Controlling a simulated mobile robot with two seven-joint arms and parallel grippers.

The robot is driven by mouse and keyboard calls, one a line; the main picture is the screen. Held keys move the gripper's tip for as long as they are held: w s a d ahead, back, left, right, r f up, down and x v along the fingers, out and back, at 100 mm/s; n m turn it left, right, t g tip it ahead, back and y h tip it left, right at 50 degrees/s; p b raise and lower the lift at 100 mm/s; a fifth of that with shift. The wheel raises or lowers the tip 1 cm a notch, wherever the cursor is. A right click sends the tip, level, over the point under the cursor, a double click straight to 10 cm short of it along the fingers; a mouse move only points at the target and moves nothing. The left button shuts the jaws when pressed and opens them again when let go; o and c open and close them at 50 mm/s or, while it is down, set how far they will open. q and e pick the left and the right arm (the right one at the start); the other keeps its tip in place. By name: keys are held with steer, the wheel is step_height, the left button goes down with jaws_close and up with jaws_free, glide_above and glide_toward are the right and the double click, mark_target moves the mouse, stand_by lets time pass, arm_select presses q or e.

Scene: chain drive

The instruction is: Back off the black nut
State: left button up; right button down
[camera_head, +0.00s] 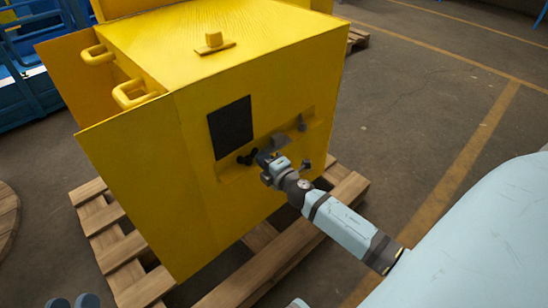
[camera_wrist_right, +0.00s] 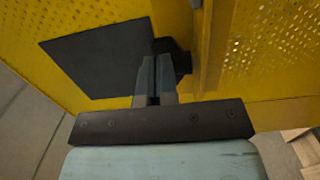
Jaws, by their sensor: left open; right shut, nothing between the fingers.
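A black lobed part (camera_head: 247,157), which looks like the black nut, sits on the front of the yellow cabinet (camera_head: 205,150), below a black square panel (camera_head: 231,127). My right gripper (camera_head: 264,158) is just right of it, close to the cabinet face. In the right wrist view its fingers (camera_wrist_right: 156,75) are together with nothing between them. A dark part (camera_wrist_right: 178,62) lies behind and right of the fingertips, partly hidden by them; I cannot tell whether they touch. Two rounded grey-blue tips, apparently my left gripper (camera_head: 73,301), show at the bottom left edge, apart from each other and far from the cabinet.
The yellow cabinet's open door panel juts out left, with yellow handles (camera_head: 135,94) behind. The cabinet stands on a wooden pallet (camera_head: 140,288). The floor (camera_head: 440,110) to the right is clear.

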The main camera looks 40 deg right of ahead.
steer(key=shift+w, duration=0.7)
steer(key=shift+w+d, duration=0.1)
steer(key=shift+w, duration=0.45)
